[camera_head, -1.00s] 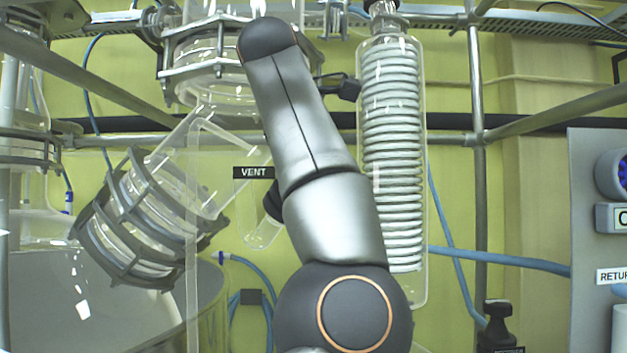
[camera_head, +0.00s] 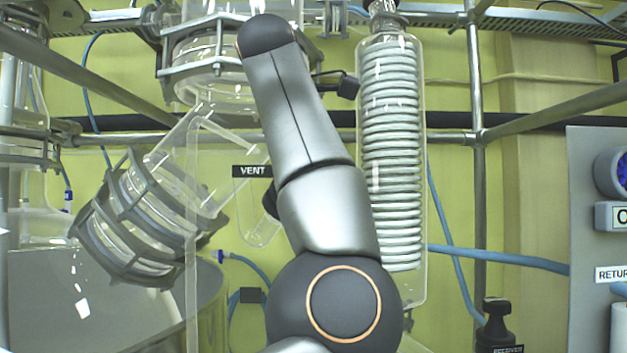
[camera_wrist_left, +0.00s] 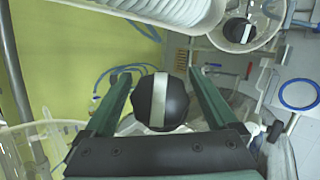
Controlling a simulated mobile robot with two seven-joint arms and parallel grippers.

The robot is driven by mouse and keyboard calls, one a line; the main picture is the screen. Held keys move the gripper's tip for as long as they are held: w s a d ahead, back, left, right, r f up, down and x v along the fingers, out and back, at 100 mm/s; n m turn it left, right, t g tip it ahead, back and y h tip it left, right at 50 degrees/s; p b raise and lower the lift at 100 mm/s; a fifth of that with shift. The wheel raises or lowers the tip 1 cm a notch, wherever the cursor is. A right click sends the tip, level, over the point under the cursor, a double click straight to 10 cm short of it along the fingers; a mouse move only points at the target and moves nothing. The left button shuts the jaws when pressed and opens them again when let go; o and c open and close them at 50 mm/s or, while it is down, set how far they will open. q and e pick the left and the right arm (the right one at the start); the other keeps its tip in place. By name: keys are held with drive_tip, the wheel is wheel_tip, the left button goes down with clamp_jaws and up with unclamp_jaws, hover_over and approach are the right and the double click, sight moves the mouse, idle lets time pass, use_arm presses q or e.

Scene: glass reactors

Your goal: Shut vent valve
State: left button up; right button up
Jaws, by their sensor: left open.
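A round black knob with a white bar across it (camera_wrist_left: 160,102) lies between the two green fingers of my left gripper (camera_wrist_left: 159,76) in the left wrist view. The fingers are open, with a gap on each side of the knob. In the head view, the black VENT label (camera_head: 252,171) hangs above a clear glass tube end (camera_head: 259,232). A dark part (camera_head: 270,201) beside the tube is mostly hidden behind my arm, probably the vent valve knob. My arm also hides the left gripper there. My right gripper is not in view.
A glass condenser with a coil (camera_head: 391,155) stands close right of my arm. A tilted glass flange joint (camera_head: 140,218) is at left, and a clamped glass vessel (camera_head: 208,68) is above. Metal rails cross behind. A grey panel (camera_head: 590,200) is at far right.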

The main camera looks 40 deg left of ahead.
use_arm(q)
drive_tip(key=shift+r, duration=0.1)
drive_tip(key=v, duration=0.7)
drive_tip(key=shift+s, duration=0.2)
drive_tip(key=shift+r, duration=0.1)
